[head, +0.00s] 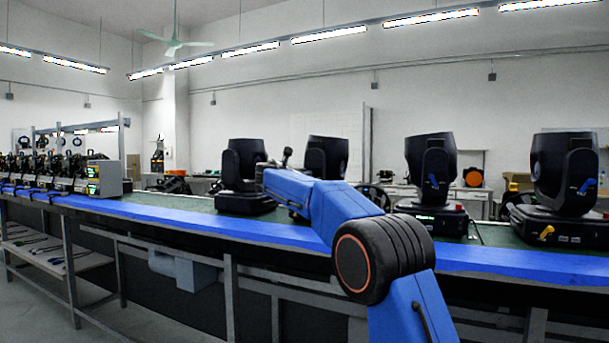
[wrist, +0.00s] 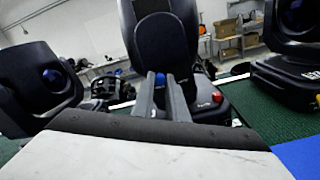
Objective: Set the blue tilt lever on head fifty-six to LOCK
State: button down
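In the wrist view a black moving head (wrist: 165,38) stands straight ahead, tilted in the picture. A small blue lever end (wrist: 160,77) shows low on it, in line with the gap between my fingertips. My gripper (wrist: 161,82) points at it with its two grey fingers apart by a narrow gap; I cannot tell whether they touch the lever. In the head view my gripper (head: 287,156) is small, beside a black head (head: 327,155) that my arm partly hides. No number is readable, so I cannot tell which head is fifty-six. The lever's marks are not legible.
Other heads stand on the bench, one at left (head: 243,160) and two at right with blue levers (head: 434,182) (head: 585,185). The far right one has a yellow lever (head: 546,232). A red button (wrist: 217,96) sits right of the fingers. The blue bench edge (head: 180,216) runs along the front.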

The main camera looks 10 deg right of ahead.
jog(key=shift+s+d+m, duration=0.1)
jog(key=shift+m, duration=0.3)
jog(key=m, duration=0.2)
jog(key=s+d+m, duration=0.1)
jog(key=m, duration=0.2)
jog(key=d+m, duration=0.1)
jog(key=m, duration=0.2)
jog(key=shift+s, duration=0.15)
jog(key=shift+s+d+f+m, duration=0.1)
jog(key=shift+m, duration=0.65)
jog(key=shift+s+d+m, duration=0.1)
jog(key=shift+m, duration=0.65)
jog(key=c, duration=1.7)
grip_release()
jog(key=shift+c, duration=0.2)
jog(key=shift+s, duration=0.15)
jog(key=v, duration=1.7)
